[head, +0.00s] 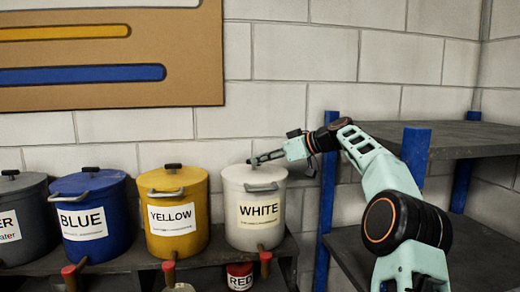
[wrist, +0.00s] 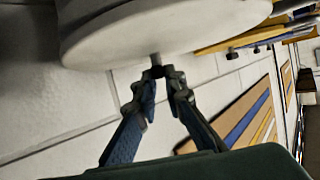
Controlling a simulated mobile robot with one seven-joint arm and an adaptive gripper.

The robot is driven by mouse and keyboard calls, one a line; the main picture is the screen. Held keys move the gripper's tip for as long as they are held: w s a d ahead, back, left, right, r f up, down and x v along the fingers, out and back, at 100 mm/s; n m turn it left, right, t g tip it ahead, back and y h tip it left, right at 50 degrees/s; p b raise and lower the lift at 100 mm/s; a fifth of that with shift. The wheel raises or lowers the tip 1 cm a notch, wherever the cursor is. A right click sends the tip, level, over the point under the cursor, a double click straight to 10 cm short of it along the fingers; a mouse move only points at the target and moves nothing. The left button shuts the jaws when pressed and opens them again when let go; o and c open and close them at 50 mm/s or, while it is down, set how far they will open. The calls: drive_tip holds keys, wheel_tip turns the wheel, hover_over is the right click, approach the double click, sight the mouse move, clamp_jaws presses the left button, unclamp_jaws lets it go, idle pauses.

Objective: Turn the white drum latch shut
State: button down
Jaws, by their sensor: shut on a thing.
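The white drum (head: 257,220), labelled WHITE, stands at the right end of the bench with its lid (head: 240,172) on. A grey bar handle (head: 260,187) crosses its front near the rim. My gripper (head: 254,161) reaches in from the right at the top of this lid. In the wrist view, my gripper (wrist: 158,74) has its fingertips together on the small dark latch (wrist: 156,62), on a short post beside the pale round lid (wrist: 165,35). The fingertips hide most of the latch, and how far it is turned cannot be told.
Yellow (head: 174,215), blue (head: 91,220) and grey (head: 22,225) drums stand in a row to the left. A small red-labelled can (head: 240,276) and red-topped wooden handles sit below. A shelf with blue posts (head: 413,155) stands close to my arm on the right.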

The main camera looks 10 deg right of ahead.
drive_tip(key=shift+w+d+f+n+g+y+p, duration=0.1)
drive_tip(key=shift+n+g+y+p, duration=0.3)
drive_tip(key=shift+p, duration=0.55)
drive_tip(key=c, duration=2)
unclamp_jaws()
drive_tip(key=h+b, duration=0.1)
drive_tip(key=b, duration=0.2)
drive_tip(key=shift+f+m+t+b, duration=0.2)
drive_tip(key=shift+m+t+b, duration=0.1)
drive_tip(key=shift+m+t, duration=0.1)
drive_tip(key=b, duration=0.1)
drive_tip(key=m+b, duration=0.1)
drive_tip(key=b, duration=0.1)
drive_tip(key=shift+s+a+t+h, duration=0.2)
drive_tip(key=shift+a+t+h, duration=0.05)
drive_tip(key=shift+t+h, duration=0.15)
